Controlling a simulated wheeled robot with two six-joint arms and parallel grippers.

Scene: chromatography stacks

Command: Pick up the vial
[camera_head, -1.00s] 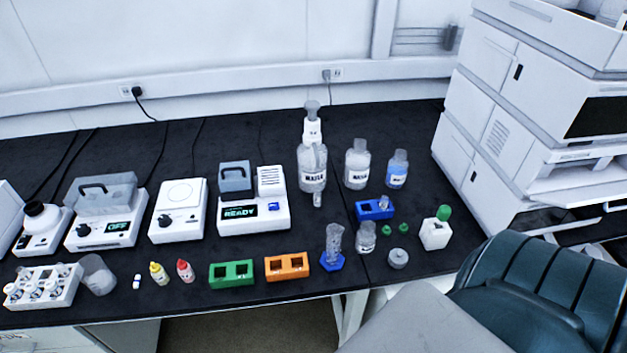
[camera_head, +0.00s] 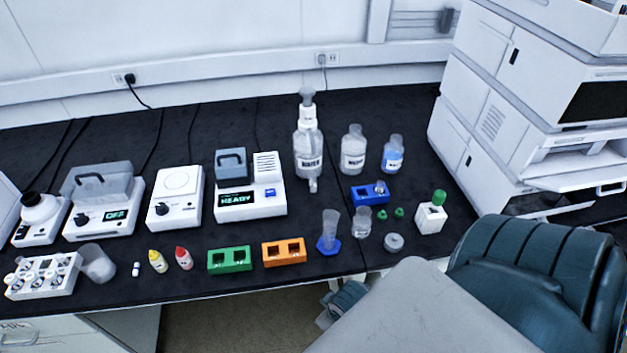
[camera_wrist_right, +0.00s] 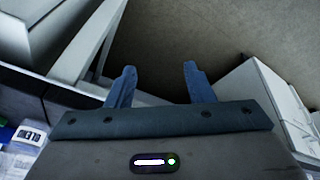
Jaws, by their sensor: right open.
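A small clear vial (camera_head: 380,187) stands in the right part of the blue rack (camera_head: 362,195) at the back right of the bench. Another small white vial-like piece with a blue band (camera_head: 136,269) stands near the front left. I cannot tell which one the task names. My right gripper (camera_wrist_right: 160,84) is open and empty, its two fingers apart over the floor in the right wrist view. In the head view part of it shows low at the bench's front edge (camera_head: 338,302), well away from the blue rack. My left gripper is not in view.
Two green caps (camera_head: 390,214), a glass beaker (camera_head: 362,222), a cylinder on a blue foot (camera_head: 329,232) and a grey round piece (camera_head: 394,243) stand before the blue rack. Bottles (camera_head: 353,153) stand behind it. The instrument stack (camera_head: 492,115) bounds the right.

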